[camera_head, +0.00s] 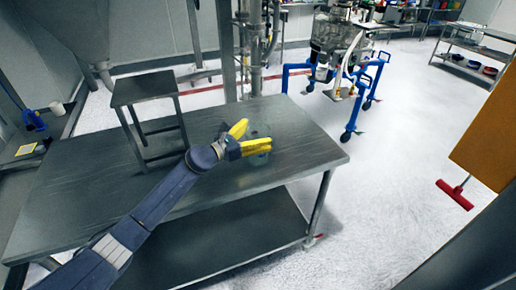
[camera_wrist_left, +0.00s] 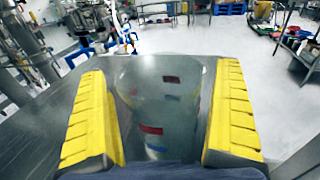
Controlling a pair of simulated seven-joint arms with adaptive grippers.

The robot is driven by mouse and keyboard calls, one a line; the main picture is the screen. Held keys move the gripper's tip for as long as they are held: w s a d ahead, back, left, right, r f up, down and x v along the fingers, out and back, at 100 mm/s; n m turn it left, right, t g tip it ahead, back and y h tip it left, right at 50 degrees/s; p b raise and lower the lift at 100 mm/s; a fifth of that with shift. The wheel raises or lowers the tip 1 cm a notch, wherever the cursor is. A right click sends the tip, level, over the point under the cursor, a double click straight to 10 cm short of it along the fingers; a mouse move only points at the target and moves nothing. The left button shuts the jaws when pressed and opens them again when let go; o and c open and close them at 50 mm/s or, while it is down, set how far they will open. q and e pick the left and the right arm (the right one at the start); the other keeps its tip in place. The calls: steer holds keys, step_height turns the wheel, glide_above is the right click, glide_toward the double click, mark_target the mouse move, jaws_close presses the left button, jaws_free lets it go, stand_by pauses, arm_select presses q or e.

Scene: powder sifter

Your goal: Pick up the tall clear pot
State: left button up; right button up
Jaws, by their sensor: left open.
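The tall clear pot (camera_wrist_left: 160,105) stands upright on the metal table in the left wrist view, with small red and blue marks on its wall. In the head view the pot (camera_head: 260,132) is faint and partly hidden by my left gripper (camera_head: 246,139). My left gripper's yellow fingers are open, one on each side of the pot, and it also shows in the left wrist view (camera_wrist_left: 162,118). I cannot tell whether the fingers touch the pot. My right gripper is not in view.
The metal table (camera_head: 90,205) is mostly bare, with a lower shelf. A small metal stand (camera_head: 145,88) is on its back left part. A machine on a blue wheeled frame (camera_head: 335,68) stands behind on the white floor. A red squeegee (camera_head: 455,194) is at the right.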

arm_select(q)
steer(key=shift+w+d, duration=0.1)
steer(key=shift+d, duration=0.1)
steer(key=c, duration=1.5)
